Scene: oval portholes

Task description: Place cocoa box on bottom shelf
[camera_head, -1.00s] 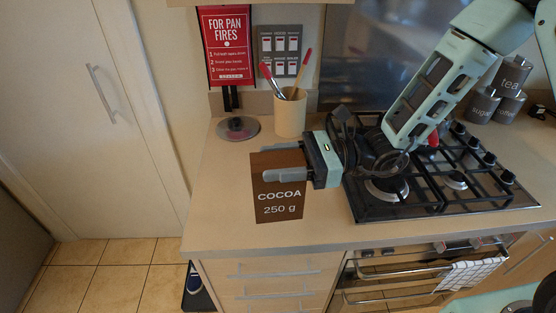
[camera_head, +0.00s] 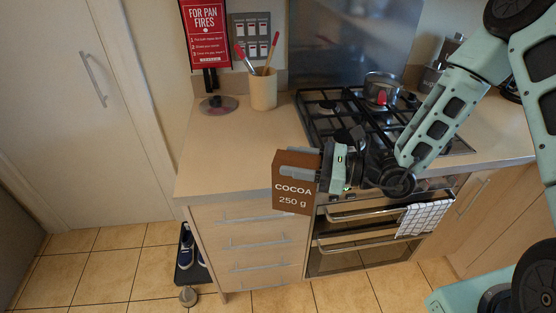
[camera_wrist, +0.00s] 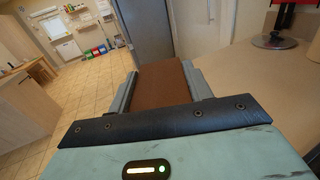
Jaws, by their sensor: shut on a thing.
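The brown cocoa box (camera_head: 293,192), labelled "COCOA 250 g", is upright in front of the counter's front edge in the head view. My gripper (camera_head: 299,164) is shut on it, one finger on each side near its top. In the wrist view the box's plain brown top (camera_wrist: 161,92) shows between the two grey fingers (camera_wrist: 160,88). The box hides part of the drawer fronts behind it. I cannot make out a bottom shelf for certain in either view.
The counter (camera_head: 225,150) holds a pot lid (camera_head: 218,104), a utensil pot (camera_head: 263,92) and a gas hob (camera_head: 340,115) with a saucepan (camera_head: 381,88). Drawers (camera_head: 245,243) and an oven (camera_head: 350,240) are below. Shoes on a dark rack (camera_head: 188,258) stand left of the drawers. Tiled floor (camera_head: 120,270) is open at left.

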